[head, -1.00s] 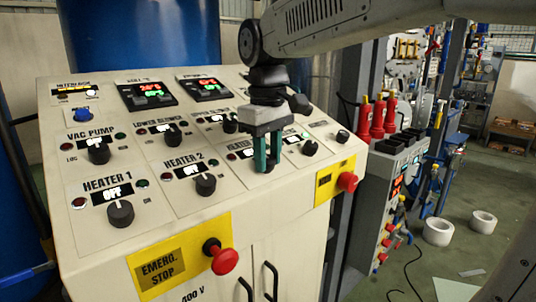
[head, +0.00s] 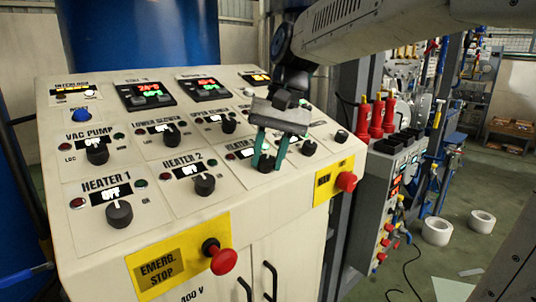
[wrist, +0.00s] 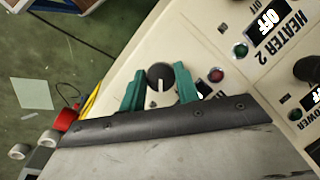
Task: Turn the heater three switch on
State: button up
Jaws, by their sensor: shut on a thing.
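The heater three switch is a black round knob (head: 266,164) on the sloping panel, right of the HEATER 2 knob (head: 205,184). My gripper (head: 268,164) has its two green fingers on either side of it and is shut on it. In the wrist view the knob (wrist: 160,76) sits between the green fingertips (wrist: 160,84), its pale pointer line toward the gripper body. The heater three label and display (head: 243,154) are partly hidden by the gripper, so I cannot read its state. HEATER 2 reads OFF.
Beside it stand the HEATER 1 knob (head: 119,214), another black knob (head: 309,148) to the right, and the red emergency stop (head: 221,257) below. A second red button (head: 346,181) is at the panel's right edge. Red-handled equipment (head: 377,116) stands beyond.

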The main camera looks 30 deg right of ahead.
aim_at(281, 173)
jog(key=shift+m+y, duration=0.4)
jog(key=shift+m, duration=0.6)
jog(key=o, duration=1)
jog(key=v, duration=0.8)
jog(key=shift+s+f, duration=0.1)
jog(key=shift+s, duration=0.05)
